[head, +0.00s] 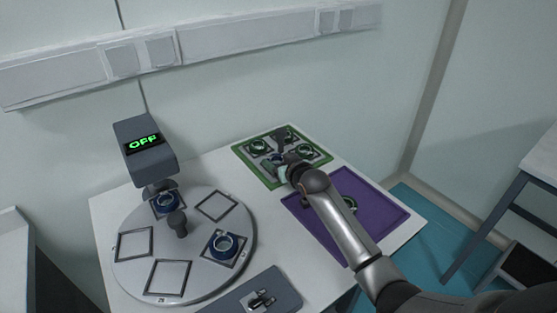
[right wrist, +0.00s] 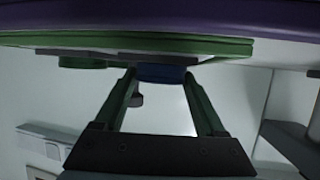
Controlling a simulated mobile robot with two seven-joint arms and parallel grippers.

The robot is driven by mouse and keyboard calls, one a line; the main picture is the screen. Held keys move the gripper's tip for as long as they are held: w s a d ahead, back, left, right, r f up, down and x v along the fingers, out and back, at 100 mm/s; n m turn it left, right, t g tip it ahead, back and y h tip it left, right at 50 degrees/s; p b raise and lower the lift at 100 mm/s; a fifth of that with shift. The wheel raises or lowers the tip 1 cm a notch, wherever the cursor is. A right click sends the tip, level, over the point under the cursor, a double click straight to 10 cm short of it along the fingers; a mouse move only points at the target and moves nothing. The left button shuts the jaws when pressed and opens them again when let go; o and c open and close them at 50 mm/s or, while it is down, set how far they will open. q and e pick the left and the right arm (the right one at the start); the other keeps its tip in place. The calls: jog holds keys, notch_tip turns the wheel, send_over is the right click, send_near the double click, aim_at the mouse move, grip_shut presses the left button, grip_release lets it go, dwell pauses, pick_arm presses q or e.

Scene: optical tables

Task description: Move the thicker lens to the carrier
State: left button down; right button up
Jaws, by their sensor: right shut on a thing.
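My right gripper (head: 281,165) is over the green tray (head: 240,152), and my arm hides part of the tray. In the right wrist view, which looks upside down, the right gripper (right wrist: 161,76) is shut on a blue-ringed lens (right wrist: 162,73). That lens is close against a grey plate (right wrist: 115,54) on the green tray; I cannot tell whether it touches. Green-ringed lenses (head: 258,147) sit in the tray. On the round disc (head: 195,260), one blue-ringed lens (head: 225,244) sits in a square frame and another (head: 166,202) is under the display. Lens thickness is unclear. My left gripper is out of view.
A purple tray (head: 395,215) lies right of the disc, with a green-ringed lens (head: 350,203) partly behind my arm. A device with an "OFF" display (head: 144,143) overhangs the disc. A dark box with a switch (head: 258,298) is at the front. Several disc frames are empty.

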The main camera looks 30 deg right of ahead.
jog(key=shift+f, duration=0.2)
jog(key=o, duration=1.1)
jog(key=shift+s, duration=0.1)
jog(key=o, duration=0.4)
jog(key=shift+a+f, duration=0.1)
jog(key=shift+f, duration=0.15)
jog(key=shift+s+r, duration=0.1)
jog(key=shift+r, duration=0.5)
jog(key=v, duration=0.3)
jog(key=p+v, duration=0.1)
jog(key=v, duration=0.6)
jog(key=shift+r+p, duration=0.35)
jog(key=shift+r, duration=0.05)
jog(key=shift+v, duration=0.75)
